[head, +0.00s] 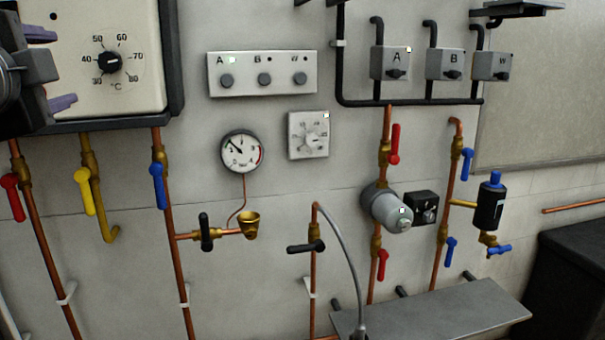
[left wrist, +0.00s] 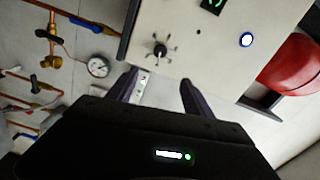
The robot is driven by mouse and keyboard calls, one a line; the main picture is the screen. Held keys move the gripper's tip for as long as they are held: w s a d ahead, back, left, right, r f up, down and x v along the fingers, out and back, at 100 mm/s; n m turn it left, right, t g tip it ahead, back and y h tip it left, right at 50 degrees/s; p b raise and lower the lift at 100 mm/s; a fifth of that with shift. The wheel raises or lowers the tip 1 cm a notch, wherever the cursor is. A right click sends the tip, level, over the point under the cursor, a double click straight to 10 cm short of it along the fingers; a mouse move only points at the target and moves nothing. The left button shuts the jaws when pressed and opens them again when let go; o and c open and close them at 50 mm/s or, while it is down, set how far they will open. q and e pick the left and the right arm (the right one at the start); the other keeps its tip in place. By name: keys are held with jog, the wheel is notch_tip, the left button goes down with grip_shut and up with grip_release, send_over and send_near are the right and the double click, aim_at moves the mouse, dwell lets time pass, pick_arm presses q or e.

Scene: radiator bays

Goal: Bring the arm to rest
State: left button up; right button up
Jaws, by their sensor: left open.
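My left gripper (head: 50,70) is at the left edge of the head view, in front of the left part of the cream boiler (head: 135,25). Its two purple-grey fingers are spread apart with nothing between them. In the left wrist view the same open fingers (left wrist: 157,88) stand before the boiler's front (left wrist: 205,60), clear of its knob (left wrist: 160,51). I cannot tell how far they are from the panel. My right gripper is in neither view.
Below the boiler run copper pipes with a red handle (head: 12,197), a yellow handle (head: 84,190) and a blue handle (head: 158,186). A pressure gauge (head: 241,153) is right of them. A grey shelf (head: 450,308) juts out at lower right. A red vessel (left wrist: 292,72) shows in the wrist view.

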pick_arm(q)
jog(key=w+d+f+n+h, duration=0.4)
jog(key=w+d+f+h, duration=0.3)
jog(key=w+f, duration=0.65)
jog(key=w+d+f+n+g+h, duration=0.1)
jog(key=w+d+f+n, duration=0.15)
jog(key=f, duration=0.85)
jog(key=w+d+f+n+g, duration=0.1)
jog(key=w+d+f+g, duration=0.15)
jog(key=f, duration=0.75)
jog(key=w+d+f+n+g+h, duration=0.1)
jog(key=w+d+f+n, duration=0.2)
jog(key=f, duration=0.8)
jog(key=s+d+f+n+g, duration=0.1)
jog(key=s+d+f+g, duration=0.15)
jog(key=f, duration=0.55)
jog(key=s+d+f+n+g, duration=0.15)
jog(key=s+f, duration=0.25)
jog(key=f, duration=0.5)
jog(key=s+d+f+g, duration=0.1)
jog(key=s+d+f, duration=0.2)
jog(key=f, duration=0.5)
jog(key=s+d+f+g, duration=0.2)
jog(key=s+f+g, duration=0.1)
jog(key=s+f, duration=0.6)
jog(key=s+d+f+n+g+h, duration=0.1)
jog(key=s+d+f+g, duration=0.2)
jog(key=s+f, duration=0.7)
jog(key=s+g, duration=0.1)
jog(key=s, duration=0.5)
